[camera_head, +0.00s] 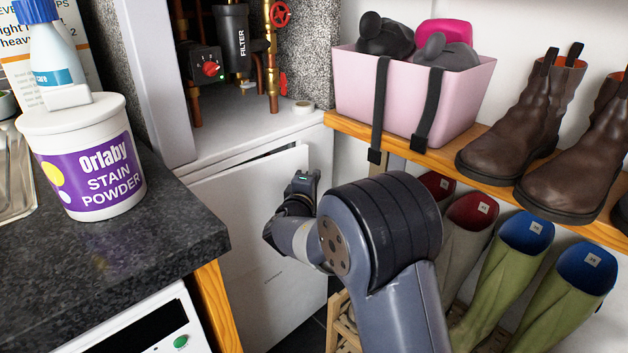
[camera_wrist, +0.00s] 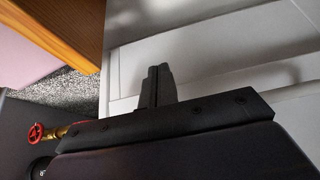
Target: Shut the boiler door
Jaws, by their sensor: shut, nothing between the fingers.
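The boiler door, a plain white panel (camera_head: 262,235), is in the middle of the head view, below the pipe recess. A dark, narrow gap along its top edge shows it standing slightly ajar. My gripper (camera_head: 304,181) is at the upper right part of the door; its fingertips are hidden in this view. In the wrist view my gripper (camera_wrist: 157,84) is shut and empty, with its fingers in front of white surfaces. Whether the fingers touch the door cannot be told.
A wooden shelf (camera_head: 432,152) with a pink basket (camera_head: 356,98) and brown boots (camera_head: 520,125) is to the right, wellies below it. A dark worktop (camera_head: 110,245) with a stain powder tub (camera_head: 90,165) is left. Copper pipes with a red valve (camera_head: 280,14) are above the door.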

